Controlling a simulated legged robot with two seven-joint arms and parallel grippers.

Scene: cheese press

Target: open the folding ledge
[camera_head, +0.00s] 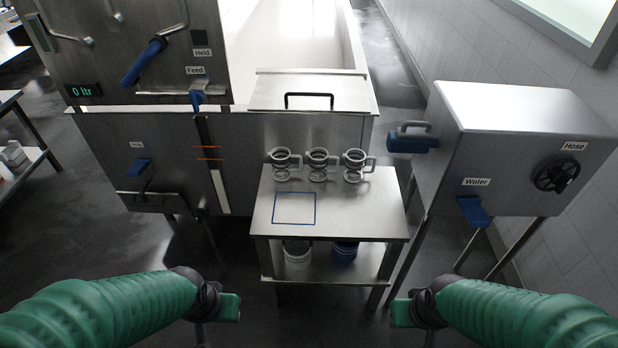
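A flat steel panel with a black bar handle (310,96) lies at the near end of the long white-lined vat (290,35). It looks like the folding ledge, but I cannot be sure from this view. My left gripper (208,325) is low in the picture, well short of the panel and touching nothing visible. My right gripper (418,328) is low on the right, also far from the panel. Both grippers are partly hidden by my green forearms and the lower picture edge. Whether their fingers are open does not show.
A steel table (345,205) stands before the vat with three handled metal molds (318,160) and a blue square outline. Buckets (297,255) sit on its lower shelf. A steel machine with valves (120,60) is left; a water cabinet (520,110) is right.

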